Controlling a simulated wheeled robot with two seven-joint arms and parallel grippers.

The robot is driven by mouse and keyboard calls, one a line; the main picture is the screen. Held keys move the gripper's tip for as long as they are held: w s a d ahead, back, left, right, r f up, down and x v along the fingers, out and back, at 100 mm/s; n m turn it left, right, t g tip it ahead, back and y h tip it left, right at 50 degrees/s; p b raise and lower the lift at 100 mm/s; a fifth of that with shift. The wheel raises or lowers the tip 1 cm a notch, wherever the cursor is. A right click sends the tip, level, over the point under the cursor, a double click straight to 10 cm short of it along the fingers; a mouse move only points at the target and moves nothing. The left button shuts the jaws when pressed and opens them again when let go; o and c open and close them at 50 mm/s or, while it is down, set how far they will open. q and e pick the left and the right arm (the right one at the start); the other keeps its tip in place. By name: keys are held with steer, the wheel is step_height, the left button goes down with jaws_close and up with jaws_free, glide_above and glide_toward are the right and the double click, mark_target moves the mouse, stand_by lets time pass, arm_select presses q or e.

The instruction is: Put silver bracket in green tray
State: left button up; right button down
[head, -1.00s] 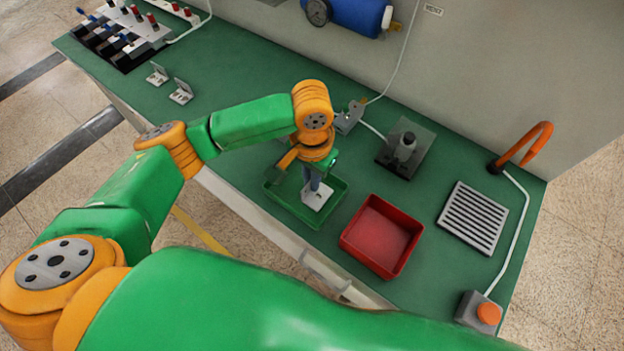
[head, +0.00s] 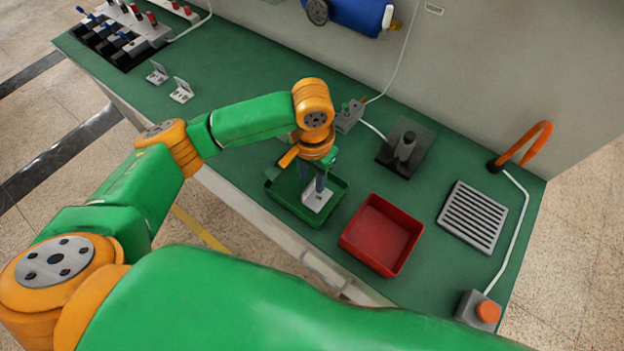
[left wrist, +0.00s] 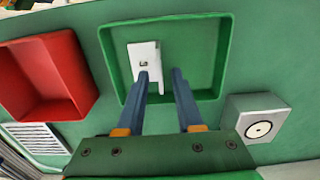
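The silver bracket (head: 318,198) is a pale plate with a small hole and an upright part. It lies inside the green tray (head: 290,209), also seen in the left wrist view as bracket (left wrist: 146,56) and tray (left wrist: 226,50). My left gripper (head: 314,186) points down into the tray over the bracket. In the left wrist view its blue fingers (left wrist: 160,74) stand apart with a clear gap. One finger overlaps the bracket's edge; I cannot tell whether it touches. My right gripper is not in view.
A red tray (head: 381,236) stands empty right of the green tray. A grey block (head: 349,117) and a dark fixture (head: 405,147) are behind. A slotted grey plate (head: 473,217) lies at the right. Two small brackets (head: 181,90) sit at the back left.

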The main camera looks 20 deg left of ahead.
mark_target(312, 182)
arm_select(q)
step_height(312, 182, up, 10)
steer(key=shift+r+p, duration=0.25)
steer(key=shift+p, duration=0.05)
